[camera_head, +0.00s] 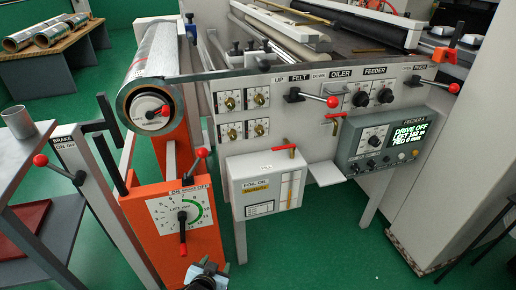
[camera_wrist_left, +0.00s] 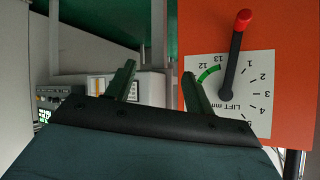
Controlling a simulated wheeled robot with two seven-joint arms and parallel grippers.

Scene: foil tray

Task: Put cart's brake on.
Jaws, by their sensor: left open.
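The cart (camera_head: 84,205) stands at the left of the head view, a pale grey post frame with a black handle. Its brake lever (camera_head: 60,169) is black with a red ball knob (camera_head: 40,160), pointing left and slightly up under a plate marked BRAKE ON OFF (camera_head: 65,142). My left gripper (camera_head: 207,276) is low at the bottom middle, right of the cart and below the orange lift panel (camera_head: 207,238). In the left wrist view its fingers (camera_wrist_left: 158,84) are apart with nothing between them. The brake lever is not in the wrist view. My right gripper is not in view.
A foil roll (camera_head: 150,62) is above the orange panel, whose lift dial (camera_head: 160,212) and red-tipped pointer also show in the left wrist view (camera_wrist_left: 231,62). The machine (camera_head: 225,105) fills the right.

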